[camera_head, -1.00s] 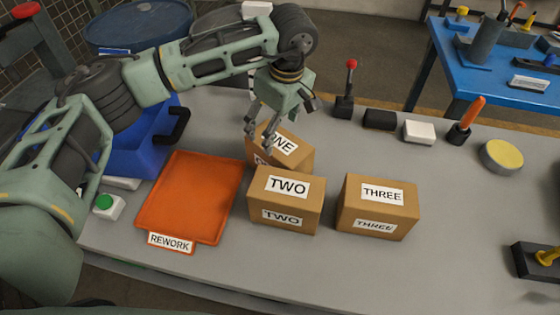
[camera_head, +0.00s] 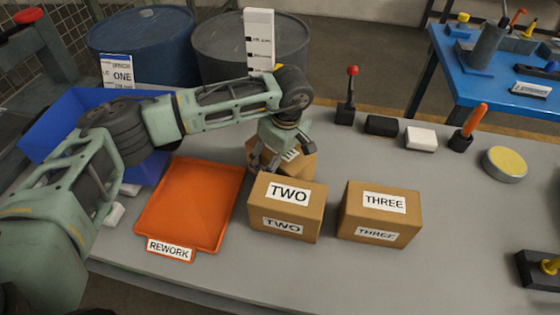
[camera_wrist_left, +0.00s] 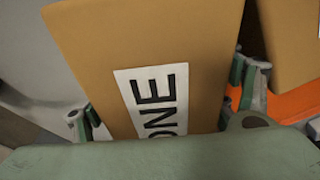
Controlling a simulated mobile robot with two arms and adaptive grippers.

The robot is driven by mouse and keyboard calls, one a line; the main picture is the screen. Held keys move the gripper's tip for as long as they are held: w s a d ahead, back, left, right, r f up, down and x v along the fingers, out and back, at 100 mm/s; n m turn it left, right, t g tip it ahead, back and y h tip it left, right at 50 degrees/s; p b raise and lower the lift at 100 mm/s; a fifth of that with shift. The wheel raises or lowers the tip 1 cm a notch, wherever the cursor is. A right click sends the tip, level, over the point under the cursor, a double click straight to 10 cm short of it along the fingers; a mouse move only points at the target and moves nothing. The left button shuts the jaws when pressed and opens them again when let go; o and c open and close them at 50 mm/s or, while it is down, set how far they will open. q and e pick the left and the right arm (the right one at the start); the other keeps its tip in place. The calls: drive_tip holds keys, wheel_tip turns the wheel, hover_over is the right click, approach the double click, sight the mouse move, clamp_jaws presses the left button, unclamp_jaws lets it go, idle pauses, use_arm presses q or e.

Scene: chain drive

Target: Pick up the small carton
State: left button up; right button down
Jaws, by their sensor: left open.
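Three brown cartons stand on the grey bench. Carton ONE (camera_head: 305,167) is behind carton TWO (camera_head: 287,209), and carton THREE (camera_head: 380,215) is to their right. My left gripper (camera_head: 281,158) is lowered over carton ONE, open, with fingers at either side of it. The left wrist view shows carton ONE (camera_wrist_left: 140,40) filling the space between the open fingers (camera_wrist_left: 168,105), its label partly cut off. I cannot tell whether the fingers touch it. Much of carton ONE is hidden by the gripper and carton TWO in the head view. My right gripper is not in view.
An orange REWORK tray (camera_head: 150,222) lies left of the cartons, with a blue bin (camera_head: 62,125) beyond it. A red-knobbed lever (camera_head: 346,100), a black block (camera_head: 381,125) and a white block (camera_head: 420,139) stand at the back.

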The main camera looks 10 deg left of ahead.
use_arm(q)
drive_tip(key=shift+c, duration=0.3)
drive_tip(key=c, duration=1.7)
drive_tip(key=shift+w+r, duration=0.15)
drive_tip(key=shift+c, duration=0.5)
wheel_tip(320, 180, up, 9)
drive_tip(key=shift+f+b, duration=0.15)
drive_tip(key=shift+b, duration=0.75)
drive_tip(key=shift+r, duration=0.8)
